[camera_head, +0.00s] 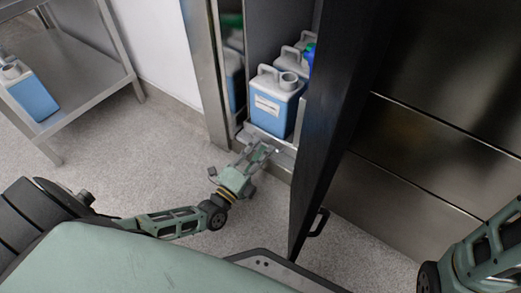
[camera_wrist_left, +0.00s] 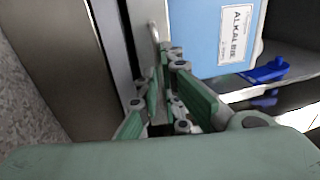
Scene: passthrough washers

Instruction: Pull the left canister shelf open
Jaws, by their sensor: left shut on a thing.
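The left canister shelf (camera_head: 284,157) is a metal shelf low inside the open cabinet. A blue canister with a white top (camera_head: 276,101) stands upright on it, with more canisters behind. My left gripper (camera_head: 262,150) is at the shelf's front edge, below the canister. In the left wrist view my left gripper (camera_wrist_left: 168,72) is shut on a thin metal handle (camera_wrist_left: 154,32), beside a blue canister (camera_wrist_left: 222,38) with an "ALKALI" label. The fingers hide part of the handle. My right arm shows at the lower right, but its gripper is out of view.
A dark cabinet door (camera_head: 338,120) stands open just right of the shelf, with a black handle (camera_head: 318,223). A steel rack (camera_head: 75,75) with another blue canister (camera_head: 33,94) is at the left. The floor before the cabinet (camera_head: 180,150) is clear left of my arm.

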